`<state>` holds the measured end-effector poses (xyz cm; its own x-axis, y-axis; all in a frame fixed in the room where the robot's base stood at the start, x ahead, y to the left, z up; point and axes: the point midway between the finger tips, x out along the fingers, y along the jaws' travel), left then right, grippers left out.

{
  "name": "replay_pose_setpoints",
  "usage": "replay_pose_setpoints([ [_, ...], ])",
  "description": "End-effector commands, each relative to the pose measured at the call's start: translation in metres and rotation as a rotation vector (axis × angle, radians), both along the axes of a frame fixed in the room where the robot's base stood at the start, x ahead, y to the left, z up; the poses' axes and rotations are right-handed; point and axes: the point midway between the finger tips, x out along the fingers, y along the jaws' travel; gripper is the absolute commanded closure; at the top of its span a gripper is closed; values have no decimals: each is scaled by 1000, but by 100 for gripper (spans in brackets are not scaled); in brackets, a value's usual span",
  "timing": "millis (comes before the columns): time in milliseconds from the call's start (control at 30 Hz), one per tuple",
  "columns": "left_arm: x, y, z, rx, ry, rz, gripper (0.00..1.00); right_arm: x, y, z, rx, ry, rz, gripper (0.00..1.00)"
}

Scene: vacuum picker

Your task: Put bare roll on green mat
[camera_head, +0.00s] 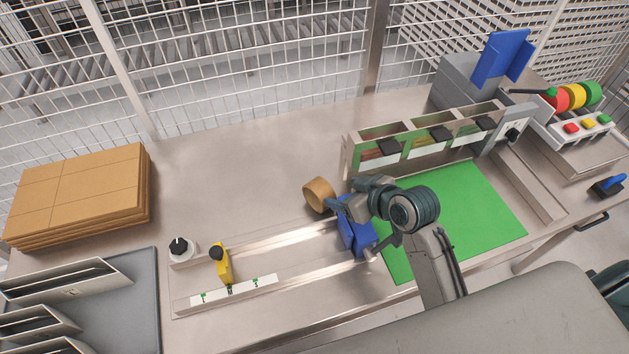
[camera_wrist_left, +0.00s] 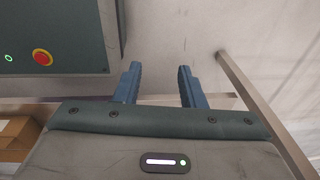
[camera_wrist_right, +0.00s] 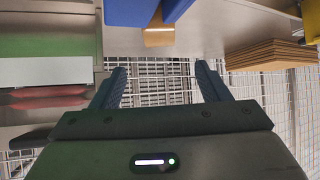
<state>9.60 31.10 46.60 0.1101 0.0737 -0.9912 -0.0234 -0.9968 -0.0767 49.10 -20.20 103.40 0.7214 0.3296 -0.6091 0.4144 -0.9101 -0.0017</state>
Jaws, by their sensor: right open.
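The bare roll (camera_head: 319,194), a tan cardboard-coloured ring, rests on the steel table left of the green mat (camera_head: 470,207). My right gripper (camera_head: 343,204) is just right of the roll, above the rail, and its jaws are open and empty. In the right wrist view the roll (camera_wrist_right: 158,36) lies beyond the open fingertips (camera_wrist_right: 159,80), not between them. The mat lies flat and bare, partly hidden by my right arm. My left gripper shows only in the left wrist view (camera_wrist_left: 157,76), with its fingers apart and nothing between them.
A blue block (camera_head: 356,238) sits at the rail's right end. A yellow lever (camera_head: 221,264) and a black knob (camera_head: 180,247) are left. A partitioned rack (camera_head: 415,143) stands behind the mat. Cardboard stacks (camera_head: 80,195) are far left. The back-middle table is clear.

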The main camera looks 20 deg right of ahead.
Motion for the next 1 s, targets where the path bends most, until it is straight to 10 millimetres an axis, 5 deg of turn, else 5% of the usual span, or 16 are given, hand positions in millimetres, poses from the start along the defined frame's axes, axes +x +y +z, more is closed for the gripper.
replay_pose_setpoints([
  [467,-28,0,16,0,36,2,64,39,18,-33,2,2,0,31],
  [800,-2,0,43,-1,3,0,64,66,28,-53,2,3,-1,31],
  [1000,-6,0,47,-1,7,0,64,77,33,-64,2,2,0,31],
])
